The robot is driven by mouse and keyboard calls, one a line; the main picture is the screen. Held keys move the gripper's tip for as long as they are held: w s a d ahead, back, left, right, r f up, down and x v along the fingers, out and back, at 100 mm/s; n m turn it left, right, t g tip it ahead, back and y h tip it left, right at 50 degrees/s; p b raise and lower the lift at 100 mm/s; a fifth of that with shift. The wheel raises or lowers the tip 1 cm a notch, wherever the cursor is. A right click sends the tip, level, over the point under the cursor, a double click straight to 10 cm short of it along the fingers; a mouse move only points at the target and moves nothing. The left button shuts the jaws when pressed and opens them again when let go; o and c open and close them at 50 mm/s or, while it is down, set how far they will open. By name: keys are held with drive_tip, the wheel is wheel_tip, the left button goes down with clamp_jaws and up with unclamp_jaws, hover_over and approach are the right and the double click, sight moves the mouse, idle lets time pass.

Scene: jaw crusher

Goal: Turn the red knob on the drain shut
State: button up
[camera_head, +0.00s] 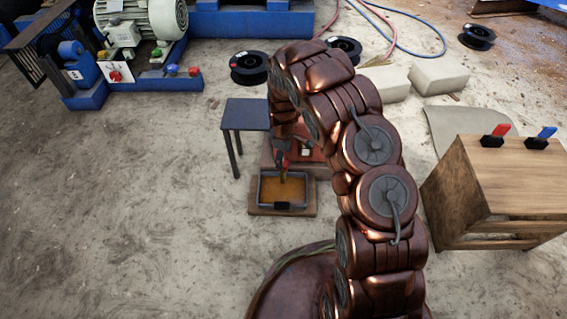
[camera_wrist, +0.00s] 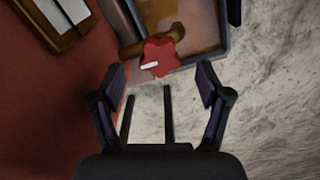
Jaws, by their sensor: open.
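The red knob (camera_wrist: 160,57) shows in the wrist view as a lobed star-like handle with a white mark. It sits on a brass-coloured drain fitting (camera_wrist: 133,50) above the corner of a tray (camera_wrist: 214,57) holding brown-orange liquid. My gripper (camera_wrist: 160,85) is open, its two dark fingers spread to either side and a little short of the knob, with nothing between them. In the head view my arm reaches down to the drain above the tray (camera_head: 252,190); the knob is hard to make out there.
A small dark table (camera_head: 247,112) stands left of my arm. A wooden cabinet (camera_head: 470,190) with red and blue handled items is at right. Blue machinery (camera_head: 90,85) stands at upper left. Black spools (camera_head: 249,68) and pale blocks (camera_head: 438,76) lie behind. The floor at left is clear.

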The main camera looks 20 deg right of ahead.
sight(284, 162)
wheel_tip(284, 162, down, 3)
drive_tip(key=shift+f+b, duration=0.15)
drive_tip(key=shift+b, duration=0.25)
drive_tip(key=c, duration=1.1)
